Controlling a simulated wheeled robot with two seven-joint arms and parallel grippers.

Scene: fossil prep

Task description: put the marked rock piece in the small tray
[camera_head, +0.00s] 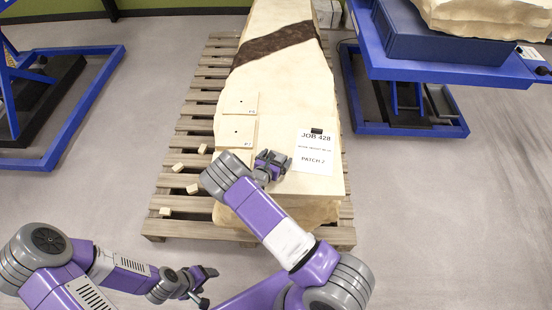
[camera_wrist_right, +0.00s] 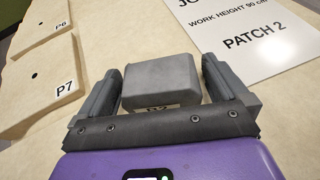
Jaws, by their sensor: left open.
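Two flat cream pieces with dark dots lie on the pale stone slab (camera_head: 290,85): P6 (camera_head: 240,103) and P7 (camera_head: 236,132). They also show in the right wrist view as P6 (camera_wrist_right: 42,22) and P7 (camera_wrist_right: 42,85). My right gripper (camera_head: 272,164) is low over the slab, right of P7. In the wrist view a grey block (camera_wrist_right: 160,80) lies between its spread fingers; I cannot tell whether they press on it. A label below the block is mostly hidden. My left gripper (camera_head: 202,286) is open, in front of the pallet. I cannot make out a small tray.
The slab rests on a wooden pallet (camera_head: 190,125), with several small pale blocks along its left side. A white JOB 428 PATCH 2 sheet (camera_head: 314,150) lies right of the right gripper. Blue lift tables stand left (camera_head: 90,95) and right (camera_head: 400,65).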

